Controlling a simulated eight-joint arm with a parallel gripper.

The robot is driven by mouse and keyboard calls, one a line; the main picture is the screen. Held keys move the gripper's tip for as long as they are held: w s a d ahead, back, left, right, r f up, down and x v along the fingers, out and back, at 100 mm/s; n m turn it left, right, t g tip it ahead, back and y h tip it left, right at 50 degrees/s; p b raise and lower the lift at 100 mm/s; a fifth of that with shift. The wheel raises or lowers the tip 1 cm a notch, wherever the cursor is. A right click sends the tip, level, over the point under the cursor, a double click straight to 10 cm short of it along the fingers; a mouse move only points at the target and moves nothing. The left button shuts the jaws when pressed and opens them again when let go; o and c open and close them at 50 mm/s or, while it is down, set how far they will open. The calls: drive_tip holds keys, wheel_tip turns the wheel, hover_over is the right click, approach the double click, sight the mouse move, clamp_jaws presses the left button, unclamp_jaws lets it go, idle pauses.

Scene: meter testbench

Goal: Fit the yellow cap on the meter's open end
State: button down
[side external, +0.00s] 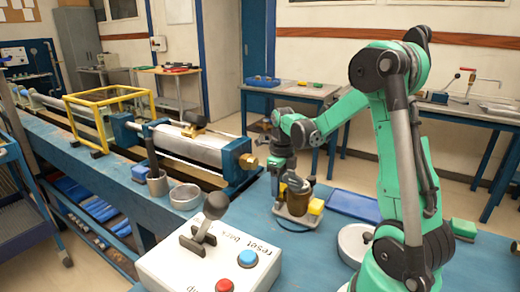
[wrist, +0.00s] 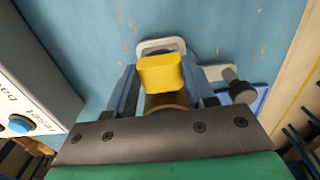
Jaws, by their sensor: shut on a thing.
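The yellow cap (wrist: 160,73) sits between the blue fingers of my gripper (wrist: 158,88) in the wrist view, with a brown round part (wrist: 167,101) right against it; I cannot tell whether the two are one piece. In the side view my gripper (side external: 296,184) points down low over the bench, with the brown part at its fingers and the yellow cap (side external: 316,206) at its right side. The meter (side external: 190,148) is a long silver cylinder with blue ends, lying left of my gripper. A brass fitting (side external: 248,161) shows at its near end. The gripper is shut on the cap.
A white control box (side external: 210,258) with a lever stands at the front. Grey cups (side external: 186,197) stand before the meter. A white bracket (wrist: 160,45) lies under the fingertips.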

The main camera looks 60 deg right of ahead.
drive_tip(key=shift+f, duration=0.5)
idle(0.3)
drive_tip(key=shift+c, duration=1.1)
unclamp_jaws()
drive_tip(key=shift+o, duration=0.2)
drive_tip(key=shift+o, duration=0.9)
drive_tip(key=shift+r, duration=3.5)
